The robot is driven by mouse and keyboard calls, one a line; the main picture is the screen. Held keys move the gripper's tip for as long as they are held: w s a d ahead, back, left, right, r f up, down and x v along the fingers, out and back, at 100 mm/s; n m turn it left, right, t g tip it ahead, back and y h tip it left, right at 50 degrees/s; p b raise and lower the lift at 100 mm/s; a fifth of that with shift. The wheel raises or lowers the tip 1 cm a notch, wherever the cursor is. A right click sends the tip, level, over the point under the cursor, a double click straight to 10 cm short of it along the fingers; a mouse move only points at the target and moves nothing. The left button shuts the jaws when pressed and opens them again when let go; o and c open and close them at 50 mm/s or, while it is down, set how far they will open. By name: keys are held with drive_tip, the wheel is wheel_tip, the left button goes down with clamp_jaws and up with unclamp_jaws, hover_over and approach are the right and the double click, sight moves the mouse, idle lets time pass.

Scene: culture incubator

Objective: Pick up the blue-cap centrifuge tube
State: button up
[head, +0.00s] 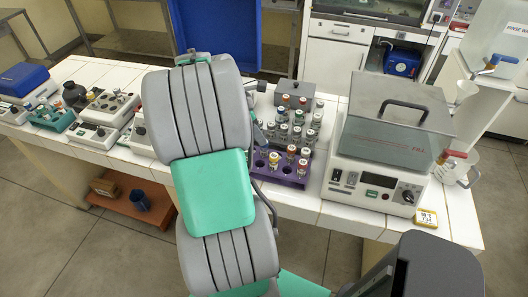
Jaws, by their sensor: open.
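Several capped tubes stand in a purple rack (263,174) just right of my arm. Their caps look orange, red and pale, and some of the rack's holes are empty. More small tubes or vials (297,132) stand in rows behind it, mostly with grey, white or reddish tops. My arm's thick grey and green links cover the middle of the bench and part of the rack area. My gripper is not clearly visible; it seems hidden behind these links.
A water bath (386,150) with a clear lid and handle stands right of the racks, with a yellow-edged timer (426,218) at the bench's front. Instruments and a teal rack (51,119) fill the left. An orange low shelf (145,205) is below.

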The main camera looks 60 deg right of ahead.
sight(264, 152)
drive_tip(key=x, duration=0.7)
drive_tip(key=shift+w+f+p, duration=0.1)
drive_tip(key=shift+f+p, duration=0.2)
drive_tip(key=shift+p, duration=0.05)
drive_tip(key=shift+a, duration=0.1)
drive_tip(key=shift+c, duration=0.4)
clamp_jaws()
